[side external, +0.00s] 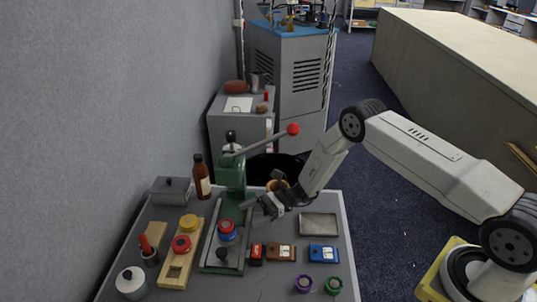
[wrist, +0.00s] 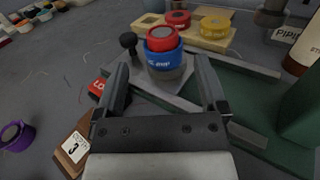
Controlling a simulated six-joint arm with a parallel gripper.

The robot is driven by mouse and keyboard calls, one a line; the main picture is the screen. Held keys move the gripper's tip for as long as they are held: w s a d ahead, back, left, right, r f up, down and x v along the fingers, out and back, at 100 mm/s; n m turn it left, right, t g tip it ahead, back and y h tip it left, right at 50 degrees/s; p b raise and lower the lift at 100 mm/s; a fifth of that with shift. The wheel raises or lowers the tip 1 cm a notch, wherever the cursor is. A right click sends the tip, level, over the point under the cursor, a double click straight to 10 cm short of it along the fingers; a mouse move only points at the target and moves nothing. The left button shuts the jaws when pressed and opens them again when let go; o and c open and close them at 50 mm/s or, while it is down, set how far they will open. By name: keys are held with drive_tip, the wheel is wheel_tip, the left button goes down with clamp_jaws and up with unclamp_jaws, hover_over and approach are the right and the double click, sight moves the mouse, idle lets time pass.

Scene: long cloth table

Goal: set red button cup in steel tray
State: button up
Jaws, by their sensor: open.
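A red cup with a grey top (side external: 226,226) sits on a blue ring on the base of the green press; in the wrist view the red cup (wrist: 162,38) tops the blue ring (wrist: 165,58) and a grey base. A second red round piece (side external: 181,244) lies on the wooden board, also in the wrist view (wrist: 178,18). My gripper (side external: 259,211) is open and empty, above and right of the press base. In the wrist view its fingers (wrist: 162,72) frame the stack, apart from it. The shallow steel tray (side external: 318,226) lies empty at the right of the table.
The green press (side external: 232,178) stands behind the stack, its red-knobbed lever reaching right. A brown bottle (side external: 202,176) stands at the back left.

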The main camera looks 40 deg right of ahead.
drive_tip(key=shift+r, duration=0.1)
drive_tip(key=shift+s+a+r+n+g+h, duration=0.2)
drive_tip(key=shift+s+r+n+g+h, duration=0.15)
drive_tip(key=shift+n+g, duration=0.15)
drive_tip(key=s+d+r+n+h, duration=0.5)
drive_tip(key=s+r+n+h, duration=0.2)
drive_tip(key=s+n+h, duration=0.1)
drive_tip(key=s+d+r+n+h, duration=0.6)
drive_tip(key=s+r+n+h, duration=0.2)
drive_tip(key=s+n, duration=0.3)
drive_tip(key=shift+s+h, duration=0.45)
drive_tip(key=shift+s, duration=0.35)
drive_tip(key=shift+o, duration=0.5)
drive_tip(key=shift+f, duration=0.1)
drive_tip(key=shift+w, duration=0.1)
